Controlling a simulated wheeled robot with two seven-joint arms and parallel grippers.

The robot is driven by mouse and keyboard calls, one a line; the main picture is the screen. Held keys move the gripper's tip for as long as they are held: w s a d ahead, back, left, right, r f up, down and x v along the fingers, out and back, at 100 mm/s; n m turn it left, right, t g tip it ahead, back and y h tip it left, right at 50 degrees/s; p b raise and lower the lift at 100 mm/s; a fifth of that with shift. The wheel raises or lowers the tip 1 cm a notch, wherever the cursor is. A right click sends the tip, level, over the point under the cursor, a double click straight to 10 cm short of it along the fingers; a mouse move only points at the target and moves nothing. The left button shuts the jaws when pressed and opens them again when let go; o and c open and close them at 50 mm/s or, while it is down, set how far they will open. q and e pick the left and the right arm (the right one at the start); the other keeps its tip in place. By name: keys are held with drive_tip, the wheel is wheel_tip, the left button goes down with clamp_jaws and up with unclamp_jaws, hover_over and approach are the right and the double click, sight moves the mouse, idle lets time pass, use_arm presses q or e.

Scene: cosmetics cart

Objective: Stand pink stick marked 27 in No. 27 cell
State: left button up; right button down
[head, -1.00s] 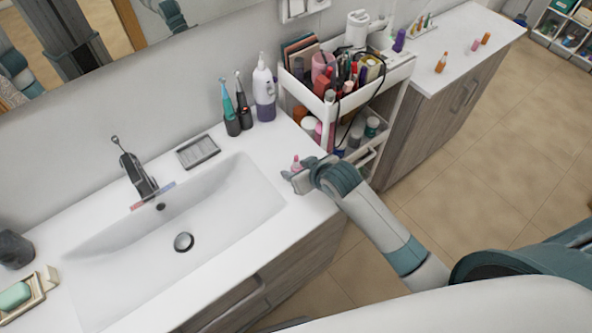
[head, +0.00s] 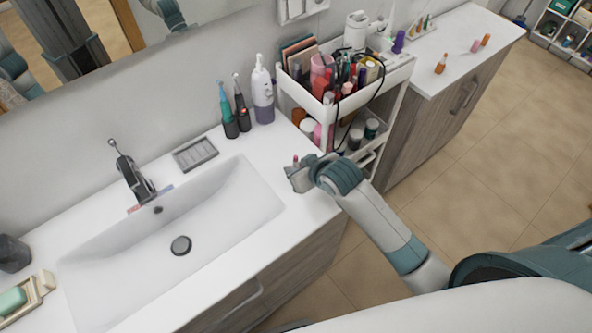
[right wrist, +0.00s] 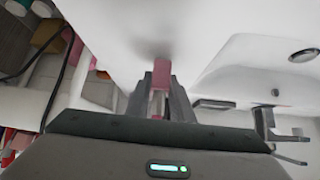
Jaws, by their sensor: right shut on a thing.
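My right gripper (head: 297,172) is over the white counter at the right end of the sink. It is shut on a pink stick (head: 295,159), whose top just shows above the fingers in the head view. In the right wrist view the pink stick (right wrist: 161,75) stands out between the two grey fingers (right wrist: 160,100). No number can be read on it. A small rack (head: 421,27) with several sticks stands far off on the right-hand counter; its cell marks are too small to read. My left gripper is not in view.
A white cart (head: 345,90) full of cosmetics stands between the two counters. Loose sticks, one orange (head: 441,64) and one pink (head: 475,46), stand on the right-hand counter. Toothbrushes (head: 242,106) and a bottle (head: 262,90) stand behind the sink (head: 215,205).

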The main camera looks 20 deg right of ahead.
wheel_tip(320, 180, up, 2)
drive_tip(key=shift+r+b, duration=0.2)
drive_tip(key=shift+b, duration=0.4)
drive_tip(key=d+r+b, duration=0.2)
drive_tip(key=d+r, duration=0.1)
drive_tip(key=d, duration=0.2)
drive_tip(key=s+d+r+b, duration=0.1)
drive_tip(key=d+r+b, duration=0.1)
drive_tip(key=d+r, duration=0.2)
drive_tip(key=d, duration=0.2)
drive_tip(key=shift+s+d, duration=0.3)
drive_tip(key=shift+r, duration=0.1)
drive_tip(key=s+a+n+g+y+b, duration=0.3)
drive_tip(key=s+a+n+y+b, duration=0.1)
drive_tip(key=a+n+b, duration=0.3)
drive_tip(key=s+b, duration=0.1)
drive_tip(key=b, duration=0.1)
drive_tip(key=shift+a+f+n+y+b, duration=0.3)
drive_tip(key=shift+a+f+y, duration=0.05)
drive_tip(key=shift+f+y, duration=0.05)
drive_tip(key=shift+f, duration=0.1)
